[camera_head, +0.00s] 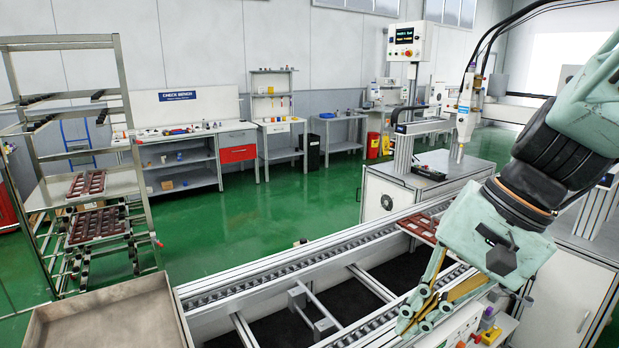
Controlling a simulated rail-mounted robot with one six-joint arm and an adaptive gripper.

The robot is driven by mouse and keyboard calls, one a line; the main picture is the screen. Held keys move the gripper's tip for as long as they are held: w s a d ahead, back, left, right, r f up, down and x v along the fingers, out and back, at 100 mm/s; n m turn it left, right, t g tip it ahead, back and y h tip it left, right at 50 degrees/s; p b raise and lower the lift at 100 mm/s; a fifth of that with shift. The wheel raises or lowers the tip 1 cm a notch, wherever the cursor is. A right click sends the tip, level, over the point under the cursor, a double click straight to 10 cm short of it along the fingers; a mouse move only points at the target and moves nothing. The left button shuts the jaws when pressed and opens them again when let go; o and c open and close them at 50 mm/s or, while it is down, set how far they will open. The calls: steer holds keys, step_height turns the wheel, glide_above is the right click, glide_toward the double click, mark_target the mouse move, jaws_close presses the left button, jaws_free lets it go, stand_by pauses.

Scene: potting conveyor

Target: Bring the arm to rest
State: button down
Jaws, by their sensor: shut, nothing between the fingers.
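My arm reaches in from the right edge and hangs over the near side of the conveyor. My gripper (413,313) points down and to the left at the lower right, above the conveyor's near rail. Its fingers are together with nothing visible between them. The conveyor (245,282) runs from the lower left toward the right, with metal rails and roller tracks. A dark red tray (424,226) lies on it behind my gripper, partly hidden by my arm.
A metal rack (140,160) holding red-brown trays (87,184) stands at the left. An empty-looking bin (110,318) is at the lower left. A dispensing head (466,108) rises behind the conveyor, left of my arm. Green floor is open behind the conveyor.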

steer(key=s+d+r+n+t+h, duration=0.1)
steer(key=s+d+r+n+h, duration=0.1)
steer(key=s, duration=0.5)
steer(key=s+d+r+n+t+h, duration=0.1)
steer(key=s+d+r+n+h, duration=0.1)
steer(key=s+r+n, duration=0.2)
steer(key=shift+s+d+r+t+h, duration=0.35)
steer(key=shift+s+r, duration=0.35)
steer(key=shift+s, duration=1.05)
